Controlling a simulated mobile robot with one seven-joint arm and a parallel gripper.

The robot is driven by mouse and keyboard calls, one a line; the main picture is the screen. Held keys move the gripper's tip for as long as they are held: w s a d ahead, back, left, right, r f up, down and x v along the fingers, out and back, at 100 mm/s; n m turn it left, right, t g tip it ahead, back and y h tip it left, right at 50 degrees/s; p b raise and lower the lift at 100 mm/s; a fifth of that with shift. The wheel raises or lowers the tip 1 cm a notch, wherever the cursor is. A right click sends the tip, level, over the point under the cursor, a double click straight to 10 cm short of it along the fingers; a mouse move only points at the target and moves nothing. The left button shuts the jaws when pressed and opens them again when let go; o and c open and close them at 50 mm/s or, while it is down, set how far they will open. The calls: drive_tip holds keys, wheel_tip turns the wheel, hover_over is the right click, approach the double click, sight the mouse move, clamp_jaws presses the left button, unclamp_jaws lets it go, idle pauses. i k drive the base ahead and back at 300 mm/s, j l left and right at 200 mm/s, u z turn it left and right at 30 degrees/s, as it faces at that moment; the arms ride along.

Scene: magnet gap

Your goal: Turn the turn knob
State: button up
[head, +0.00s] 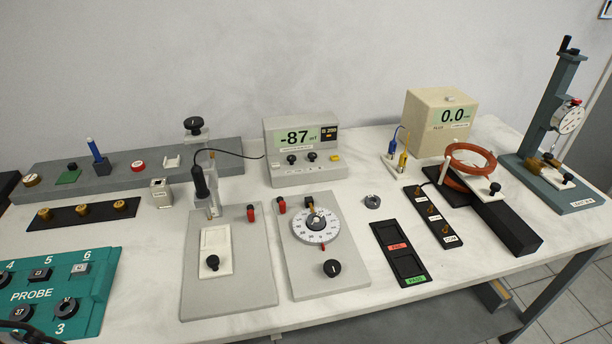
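A grey plate (300,275) stands at the middle front of the table. It bears a round white dial (315,228) with marks around its rim and a small brass and black piece at its top. A black round knob (332,268) sits on the plate just below the dial, and nothing touches it. Other black knobs also show, so I cannot be sure which is the turn knob. My gripper is not clearly seen. A dark shape cut off at the bottom left corner is too partial to identify.
Left of the dial plate stands another grey plate (260,285) with a probe post (212,180). A meter (305,150) reading -87 mT stands behind. A black pass/fail tray (388,238) lies to the right. A green probe tray (95,290) is at front left.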

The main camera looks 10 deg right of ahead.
sight(332, 266)
drive_tip(key=k+j+z, duration=0.1)
drive_tip(key=j+z, duration=0.2)
drive_tip(key=k+j+z, duration=0.1)
drive_tip(key=j+z, duration=0.15)
drive_tip(key=j, duration=0.2)
drive_tip(key=k+j+z, duration=0.15)
drive_tip(key=j+z, duration=0.15)
drive_tip(key=i+j+z, duration=0.15)
drive_tip(key=j+z, duration=0.15)
